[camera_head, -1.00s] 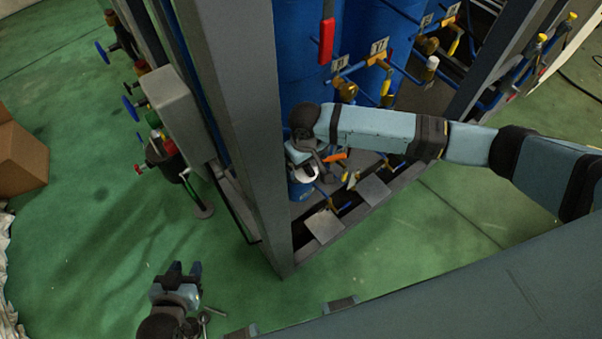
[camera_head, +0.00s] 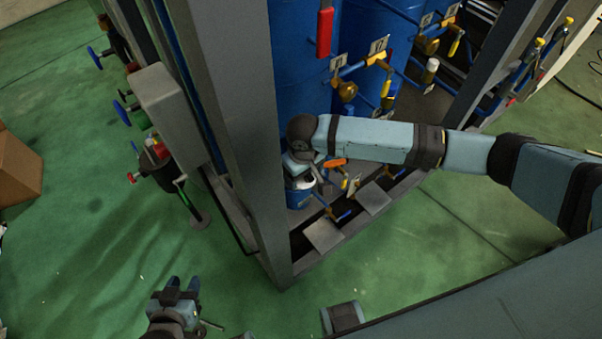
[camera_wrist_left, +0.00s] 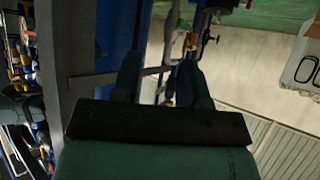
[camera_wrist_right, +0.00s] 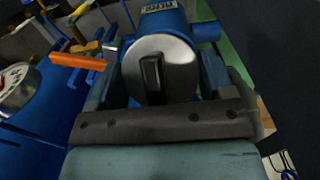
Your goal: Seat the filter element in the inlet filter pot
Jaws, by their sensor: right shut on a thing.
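In the right wrist view, a round silver disc with a black grip (camera_wrist_right: 153,77) sits between the fingers of my right gripper (camera_wrist_right: 158,64), which is shut on it. A blue pot with a label (camera_wrist_right: 163,22) is directly beyond the disc; how deep the disc sits in it is hidden. In the head view, my right gripper (camera_head: 299,162) is low beside the rack post, over the blue pot (camera_head: 298,198) with a pale round top. My left gripper (camera_head: 180,286) hangs over the green floor, fingers apart and empty, also seen in the left wrist view (camera_wrist_left: 160,80).
A grey rack post (camera_head: 237,150) stands left of the pot. Blue tanks (camera_head: 300,70), valves with yellow handles (camera_head: 386,85) and an orange lever (camera_wrist_right: 77,62) crowd the pot. Grey plates (camera_head: 323,236) lie on the rack base. Open green floor (camera_head: 90,240) is at left.

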